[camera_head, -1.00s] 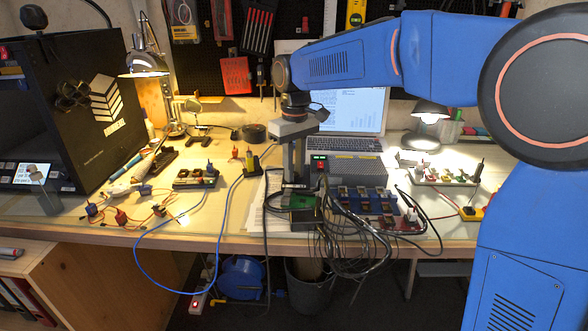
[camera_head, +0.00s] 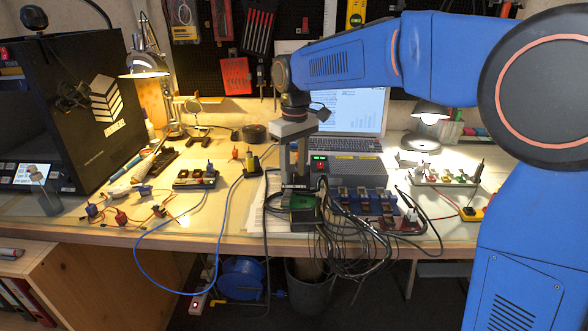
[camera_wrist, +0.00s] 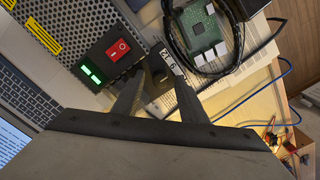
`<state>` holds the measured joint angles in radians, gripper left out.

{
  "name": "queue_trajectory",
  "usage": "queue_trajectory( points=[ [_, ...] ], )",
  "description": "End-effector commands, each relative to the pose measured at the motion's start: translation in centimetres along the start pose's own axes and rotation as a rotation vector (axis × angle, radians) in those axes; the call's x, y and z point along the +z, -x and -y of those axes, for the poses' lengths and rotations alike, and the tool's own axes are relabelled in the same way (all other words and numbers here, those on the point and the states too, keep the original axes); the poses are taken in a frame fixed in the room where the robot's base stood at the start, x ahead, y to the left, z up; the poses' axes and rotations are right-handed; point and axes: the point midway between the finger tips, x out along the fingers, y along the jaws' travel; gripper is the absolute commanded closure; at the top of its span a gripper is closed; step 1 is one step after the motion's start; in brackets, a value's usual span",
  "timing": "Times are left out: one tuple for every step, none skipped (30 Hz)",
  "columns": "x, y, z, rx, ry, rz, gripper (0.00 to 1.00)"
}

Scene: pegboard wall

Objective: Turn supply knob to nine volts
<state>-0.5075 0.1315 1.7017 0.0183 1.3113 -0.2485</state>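The power supply (camera_head: 345,168) is a grey box with a lit green display and a red switch, standing in front of the laptop. In the wrist view its black front panel shows the green display (camera_wrist: 90,75) and the red switch (camera_wrist: 117,50). A dark knob (camera_wrist: 158,69) is partly visible at the panel's right end, beside a white scale with digits. Its pointer setting is too small to read. My gripper (camera_head: 296,183) is pointed down at the supply's left end. In the wrist view my gripper (camera_wrist: 159,78) has its fingers apart on either side of the knob; contact is not clear.
A green circuit board (camera_wrist: 205,35) with black cables lies close to the fingers. A bundle of dark cables (camera_head: 345,240) hangs over the table's front edge. The laptop (camera_head: 355,105) stands behind the supply. Blue modules (camera_head: 370,203) sit to the right.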

Motion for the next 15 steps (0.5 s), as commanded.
queue_trajectory(
  points=[
    [0.0,0.0,0.0,0.0,0.0,0.0,0.61],
    [0.0,0.0,0.0,0.0,0.0,0.0,0.61],
    [0.0,0.1,0.0,0.0,0.0,0.0,0.61],
    [0.0,0.3,0.0,0.0,0.0,0.0,0.61],
    [0.0,0.5,0.0,0.0,0.0,0.0,0.61],
    [0.0,0.8,0.0,0.0,0.0,0.0,0.61],
    [0.0,1.1,0.0,0.0,0.0,0.0,0.61],
    [0.0,1.6,0.0,0.0,0.0,0.0,0.61],
    [-0.1,2.2,0.0,0.0,0.0,-0.002,0.61],
    [0.0,2.7,0.0,0.0,0.0,-0.001,0.61],
    [0.0,3.2,0.0,0.0,0.0,-0.001,0.61],
    [-0.1,4.1,0.0,0.001,0.0,-0.002,0.61],
    [-0.1,4.7,0.0,0.0,0.0,-0.002,0.61],
    [-0.1,5.3,0.0,0.001,0.0,-0.003,0.61],
    [0.0,6.1,0.0,0.0,0.0,-0.002,0.61]
  ],
)
